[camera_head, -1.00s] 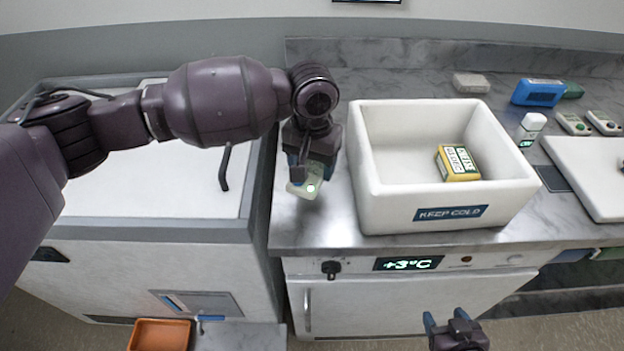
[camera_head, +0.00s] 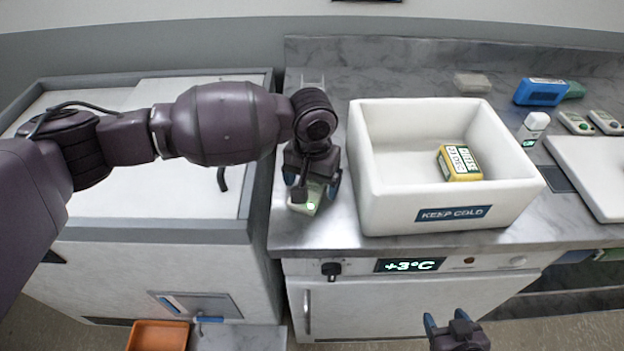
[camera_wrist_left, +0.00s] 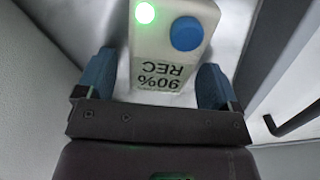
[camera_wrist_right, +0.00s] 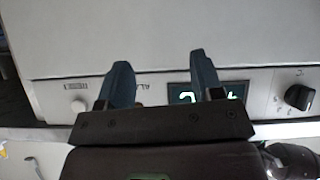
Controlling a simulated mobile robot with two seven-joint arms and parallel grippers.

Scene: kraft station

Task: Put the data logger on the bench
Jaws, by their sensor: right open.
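The data logger (camera_head: 306,205), a pale case with a lit green lamp, lies on the bench top (camera_head: 330,232) left of the white cold box. In the left wrist view the data logger (camera_wrist_left: 158,62) shows a blue button and the text "REC 90%". My left gripper (camera_head: 313,188) is open over it. Its blue fingers (camera_wrist_left: 157,82) stand on either side of the case with small gaps. The arm hides part of the case in the head view. My right gripper (camera_head: 445,318) is open and empty in front of the cabinet below the bench.
The white "KEEP COLD" box (camera_head: 365,190) holds a yellow carton (camera_head: 460,163) and stands close to the right of my left gripper. Several small devices, a blue tool (camera_head: 540,92) and a white tray (camera_head: 595,180) are further right. An orange bin (camera_head: 158,336) is low at the left.

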